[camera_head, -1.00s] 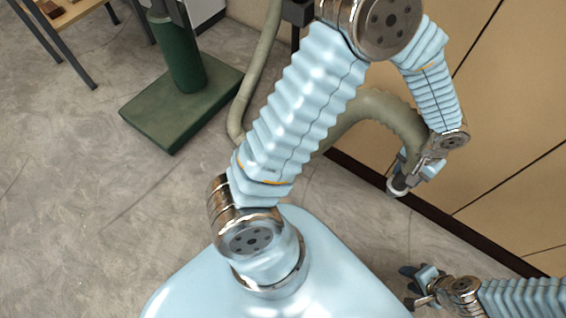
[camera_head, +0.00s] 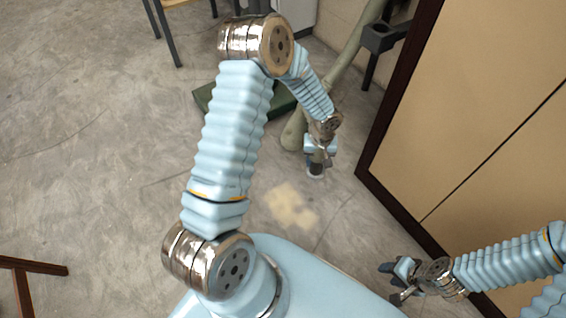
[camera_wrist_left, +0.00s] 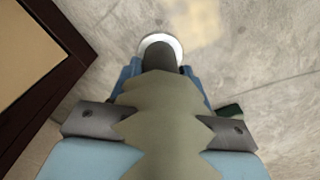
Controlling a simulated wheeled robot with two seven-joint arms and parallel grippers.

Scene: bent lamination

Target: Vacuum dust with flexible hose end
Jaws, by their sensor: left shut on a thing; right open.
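The flexible hose (camera_head: 294,128) is olive-grey and ribbed, and part of it is hidden behind my left arm in the head view. My left gripper (camera_head: 319,158) is shut on the hose near its end, with the nozzle pointing down. In the left wrist view the hose (camera_wrist_left: 165,125) runs between the fingers to a dark nozzle with a pale round rim (camera_wrist_left: 161,40). A pale tan dust patch (camera_head: 292,206) lies on the grey floor, below and left of the nozzle; it also shows blurred in the wrist view (camera_wrist_left: 195,18). My right gripper (camera_head: 396,280) is open and empty at lower right.
A tan cabinet with a dark base edge (camera_head: 388,205) stands close on the right. A green base plate (camera_head: 204,98) is partly hidden behind my left arm. A brown wooden leg (camera_head: 35,267) is at lower left.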

